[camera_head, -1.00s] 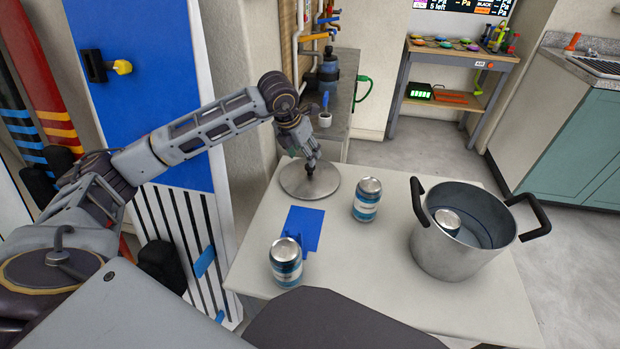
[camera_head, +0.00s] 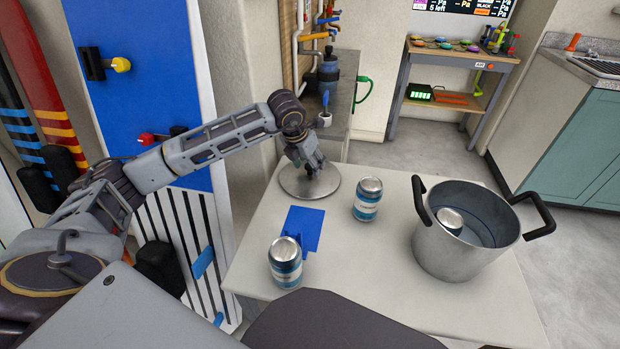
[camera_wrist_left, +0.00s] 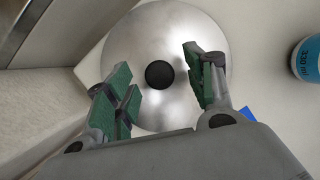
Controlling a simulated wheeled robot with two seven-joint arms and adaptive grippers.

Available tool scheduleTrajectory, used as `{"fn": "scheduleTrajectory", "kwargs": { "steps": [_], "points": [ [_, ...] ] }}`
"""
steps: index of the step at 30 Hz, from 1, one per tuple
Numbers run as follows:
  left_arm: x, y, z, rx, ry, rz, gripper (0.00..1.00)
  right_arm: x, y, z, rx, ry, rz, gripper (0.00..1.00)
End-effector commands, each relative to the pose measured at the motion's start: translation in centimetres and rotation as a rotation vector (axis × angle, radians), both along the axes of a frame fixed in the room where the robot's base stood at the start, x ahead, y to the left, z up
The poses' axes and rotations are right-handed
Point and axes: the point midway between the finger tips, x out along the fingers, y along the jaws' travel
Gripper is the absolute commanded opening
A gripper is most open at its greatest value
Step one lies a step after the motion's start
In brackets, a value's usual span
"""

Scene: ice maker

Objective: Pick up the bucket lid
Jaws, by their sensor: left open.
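The bucket lid (camera_head: 294,186) is a round grey metal disc lying flat at the far left corner of the white table. In the left wrist view the lid (camera_wrist_left: 165,30) has a round black knob (camera_wrist_left: 159,75) at its middle. My left gripper (camera_head: 308,172) is above the lid, coming down from the arm at the left. In the left wrist view its green-padded fingers (camera_wrist_left: 160,95) are open, one on either side of the knob, with gaps to it. The bucket (camera_head: 455,250) is a metal pot with two black handles, at the table's right. My right gripper is not in view.
A can (camera_head: 367,200) stands near the lid, and another can (camera_head: 285,262) stands near the table's front edge. A third can (camera_head: 451,219) is inside the bucket. A blue square (camera_head: 304,226) lies on the table (camera_head: 350,262). A counter (camera_head: 340,95) stands behind the lid.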

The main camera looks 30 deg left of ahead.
Motion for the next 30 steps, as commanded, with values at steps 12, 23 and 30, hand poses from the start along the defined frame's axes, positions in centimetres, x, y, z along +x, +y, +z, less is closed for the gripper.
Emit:
{"fn": "scheduleTrajectory", "kwargs": {
  "steps": [12,23,30],
  "points": [
    [0.8,-0.1,-1.8,0.001,0.0,0.0,0.54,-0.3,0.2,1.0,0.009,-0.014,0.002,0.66],
    [0.7,0.0,-1.7,0.001,0.0,0.0,0.46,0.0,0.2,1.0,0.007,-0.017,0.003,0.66],
    [0.7,0.0,-1.8,0.001,0.0,0.0,0.15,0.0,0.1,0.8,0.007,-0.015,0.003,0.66]
  ]
}}
